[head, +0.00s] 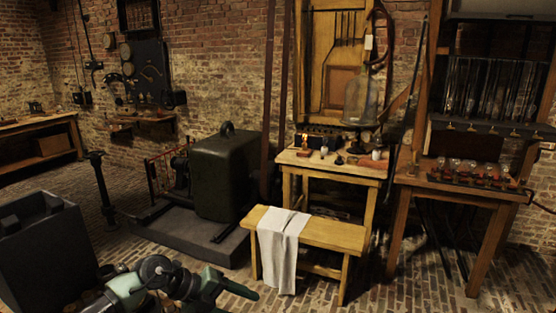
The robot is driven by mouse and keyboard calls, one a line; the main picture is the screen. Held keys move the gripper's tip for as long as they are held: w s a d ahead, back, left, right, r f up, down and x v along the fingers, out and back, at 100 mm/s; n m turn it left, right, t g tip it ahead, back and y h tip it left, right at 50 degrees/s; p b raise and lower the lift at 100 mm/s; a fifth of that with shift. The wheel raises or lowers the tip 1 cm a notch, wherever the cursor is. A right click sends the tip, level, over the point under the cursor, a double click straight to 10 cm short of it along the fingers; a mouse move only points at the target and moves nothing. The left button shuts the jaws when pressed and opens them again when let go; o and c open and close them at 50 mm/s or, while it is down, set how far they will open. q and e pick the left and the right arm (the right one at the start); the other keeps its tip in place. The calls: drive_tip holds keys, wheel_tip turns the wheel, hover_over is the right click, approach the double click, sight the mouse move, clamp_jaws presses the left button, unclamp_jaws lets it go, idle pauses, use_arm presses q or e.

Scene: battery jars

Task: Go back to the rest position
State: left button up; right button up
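One of my arms comes in at the bottom left of the head view, with pale green and dark joints. At its end is my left gripper (238,288), low over the brick floor in front of the bench. A dark finger points to the right, and the lower part is cut by the frame edge. I cannot tell whether it is open or shut, and I see nothing clearly held in it. My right gripper is not in view.
A wooden bench (332,234) with a white cloth (279,250) stands ahead. Behind it is a small table (340,169) with a flame and small items. A glass-jar rack table (460,190) is right, a dark green domed machine (222,175) left, a dark bin (45,260) far left.

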use_arm(q)
drive_tip(key=s+d+r+n+t+h, duration=0.3)
drive_tip(key=d+r+n+t+h, duration=0.35)
drive_tip(key=d+r, duration=0.4)
drive_tip(key=a+n+t+y, duration=0.9)
drive_tip(key=a+n+y, duration=0.2)
drive_tip(key=n, duration=0.3)
drive_tip(key=s+a+f+n+g+y, duration=0.3)
drive_tip(key=s+a+f+n+y, duration=0.3)
drive_tip(key=f, duration=0.3)
drive_tip(key=s+a+f+n+g, duration=0.1)
drive_tip(key=s+f+g, duration=0.35)
drive_tip(key=s, duration=0.45)
drive_tip(key=s+a+f+n+g+h, duration=0.1)
drive_tip(key=s+a+f+g, duration=0.1)
drive_tip(key=s+f+g, duration=0.45)
drive_tip(key=s+a+f+n+g, duration=0.1)
drive_tip(key=s+f+n, duration=0.15)
drive_tip(key=s, duration=0.75)
wheel_tip(320, 180, down, 24)
drive_tip(key=m+g, duration=0.1)
drive_tip(key=s+a+f+g, duration=0.1)
drive_tip(key=s+a+f, duration=0.2)
drive_tip(key=s+f, duration=1.5)
drive_tip(key=shift+s+f, duration=0.15)
